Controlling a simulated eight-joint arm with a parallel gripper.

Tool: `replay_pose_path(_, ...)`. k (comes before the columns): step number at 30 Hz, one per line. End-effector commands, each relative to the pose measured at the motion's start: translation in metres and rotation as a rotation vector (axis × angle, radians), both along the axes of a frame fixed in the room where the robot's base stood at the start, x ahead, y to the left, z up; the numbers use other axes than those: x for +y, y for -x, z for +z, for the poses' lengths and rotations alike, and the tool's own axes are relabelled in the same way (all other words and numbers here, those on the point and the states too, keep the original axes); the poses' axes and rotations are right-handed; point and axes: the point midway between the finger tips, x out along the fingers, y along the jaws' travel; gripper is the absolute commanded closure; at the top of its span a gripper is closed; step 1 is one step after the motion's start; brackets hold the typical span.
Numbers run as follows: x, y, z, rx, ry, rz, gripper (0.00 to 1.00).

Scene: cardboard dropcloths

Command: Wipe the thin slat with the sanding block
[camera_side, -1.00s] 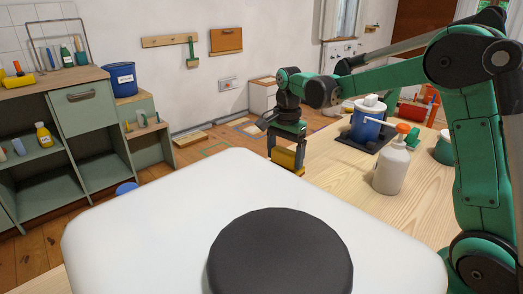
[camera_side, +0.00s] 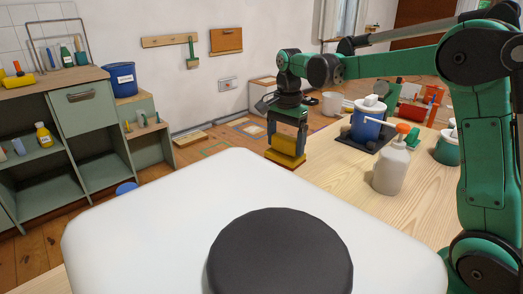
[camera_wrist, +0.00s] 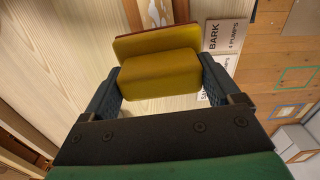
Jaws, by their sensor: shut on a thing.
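My gripper (camera_side: 287,143) is shut on a yellow sanding block (camera_side: 286,160), held at the far left edge of the wooden table in the side view. In the wrist view the sanding block (camera_wrist: 160,72) sits between the two dark finger pads, with a thin reddish-brown layer along its far edge. Whether the block touches anything below is unclear. I cannot make out the thin slat for certain. A narrow brown piece with pale patches (camera_wrist: 158,12) shows just beyond the block in the wrist view, partly hidden by it.
A blue pot with a white lid (camera_side: 368,122) stands on a dark base on the table (camera_side: 345,188). A white pump bottle with an orange top (camera_side: 391,165) stands nearer. A white board with a black disc (camera_side: 280,255) fills the foreground. A card reading BARK (camera_wrist: 225,35) lies beside the block.

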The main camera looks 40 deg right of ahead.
Motion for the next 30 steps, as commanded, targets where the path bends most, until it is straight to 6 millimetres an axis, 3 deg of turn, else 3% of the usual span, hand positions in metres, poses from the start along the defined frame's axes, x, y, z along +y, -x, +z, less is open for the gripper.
replay_pose_path(11,0.0,0.0,-0.016,0.0,0.0,0.0,0.66)
replay_pose_path(30,0.0,-0.001,-0.08,0.0,0.0,0.0,0.66)
